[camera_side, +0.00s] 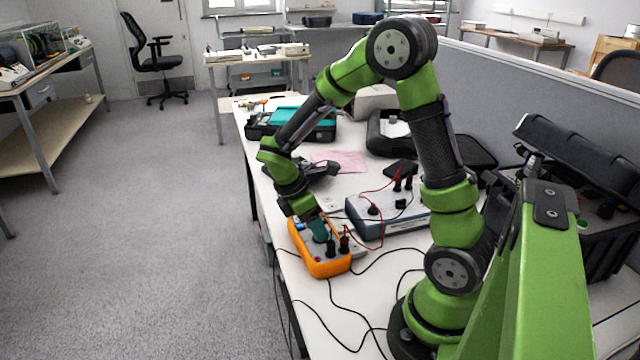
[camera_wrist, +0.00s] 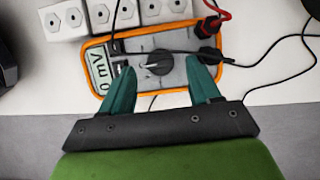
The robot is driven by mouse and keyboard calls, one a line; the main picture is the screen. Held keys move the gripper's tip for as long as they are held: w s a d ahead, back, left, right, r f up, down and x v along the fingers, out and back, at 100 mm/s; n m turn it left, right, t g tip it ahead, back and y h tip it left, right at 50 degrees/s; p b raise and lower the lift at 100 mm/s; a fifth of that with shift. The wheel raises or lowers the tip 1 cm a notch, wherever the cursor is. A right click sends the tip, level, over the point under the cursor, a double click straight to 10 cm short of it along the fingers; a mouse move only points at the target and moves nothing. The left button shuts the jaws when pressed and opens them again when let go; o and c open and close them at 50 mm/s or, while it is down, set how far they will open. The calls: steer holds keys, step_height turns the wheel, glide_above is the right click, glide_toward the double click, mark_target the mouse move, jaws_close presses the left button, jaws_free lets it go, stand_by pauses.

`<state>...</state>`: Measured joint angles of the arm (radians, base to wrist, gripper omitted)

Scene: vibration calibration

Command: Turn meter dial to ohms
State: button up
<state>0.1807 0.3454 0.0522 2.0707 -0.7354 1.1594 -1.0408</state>
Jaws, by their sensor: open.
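The orange meter (camera_side: 325,268) lies face up near the table's left edge in the side view. In the wrist view the meter (camera_wrist: 146,91) shows its grey face, with a display (camera_wrist: 98,70) reading "0 mV" at the left. The round dark dial (camera_wrist: 160,62) sits mid-face, with a light pointer mark towards the left. My gripper (camera_wrist: 161,65) is open, with one teal finger on each side of the dial and a gap to it on both sides. In the side view my gripper (camera_side: 317,229) reaches down over the meter and hides the dial.
A red plug (camera_wrist: 210,25) and a black plug (camera_wrist: 208,55) stand in the meter's right end, with leads trailing off. White socket blocks (camera_wrist: 65,20) lie just beyond the meter. A grey box (camera_side: 375,228) with black knobs stands to its right. Black cables cross the table in front.

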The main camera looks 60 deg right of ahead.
steer(key=shift+x, duration=1.05)
steer(key=c, duration=1)
steer(key=shift+c, duration=0.2)
steer(key=m+y, duration=0.1)
steer(key=m, duration=0.2)
steer(key=shift+w+d+m+g, duration=0.1)
steer(key=shift+w+m+g, duration=0.05)
steer(key=shift+m+g, duration=0.25)
steer(key=shift+d+m+g+y, duration=0.15)
steer(key=shift+m+y, duration=0.25)
steer(key=shift+m, duration=0.55)
steer(key=shift+m+g+y, duration=0.15)
steer(key=shift+m+y, duration=0.25)
steer(key=shift+m, duration=0.85)
